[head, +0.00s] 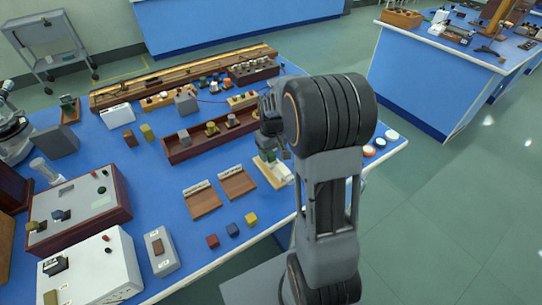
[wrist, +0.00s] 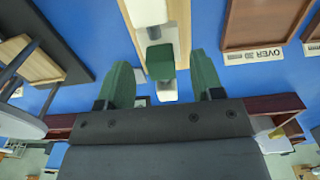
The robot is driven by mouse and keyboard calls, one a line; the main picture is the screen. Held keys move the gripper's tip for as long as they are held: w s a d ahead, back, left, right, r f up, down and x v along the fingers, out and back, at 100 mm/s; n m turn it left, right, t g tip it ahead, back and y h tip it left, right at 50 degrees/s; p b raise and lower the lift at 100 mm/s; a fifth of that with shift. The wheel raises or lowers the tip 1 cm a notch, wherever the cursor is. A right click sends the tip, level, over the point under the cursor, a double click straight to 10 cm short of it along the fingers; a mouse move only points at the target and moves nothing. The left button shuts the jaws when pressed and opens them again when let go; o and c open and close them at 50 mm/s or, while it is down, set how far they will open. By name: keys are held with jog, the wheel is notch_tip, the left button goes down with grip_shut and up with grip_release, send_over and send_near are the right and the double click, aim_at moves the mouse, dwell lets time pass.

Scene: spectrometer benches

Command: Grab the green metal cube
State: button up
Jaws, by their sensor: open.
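The green metal cube (wrist: 160,62) shows in the wrist view, on a narrow cream wooden board (wrist: 182,30) with white pieces before and behind it. My gripper (wrist: 163,60) is open, with one green finger to the left of the cube and one to the right. Blue shows between each finger and the cube, so no contact is visible. In the head view my gripper (head: 270,152) points down at the cream board (head: 275,173) near the bench's right side. There my arm hides part of that spot, and I cannot clearly separate the cube from the green fingers.
Two brown trays (head: 201,200) lie to the left of the board. Red (head: 212,240), blue (head: 233,229) and yellow (head: 251,218) cubes sit near the front edge. A long dark red box (head: 182,153) stands behind. Round coloured pieces (head: 380,142) lie at the right.

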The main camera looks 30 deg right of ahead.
jog(key=shift+f, duration=1.1)
jog(key=shift+c, duration=0.2)
jog(key=c, duration=1)
jog(key=shift+r, duration=0.15)
jog(key=shift+c, duration=0.3)
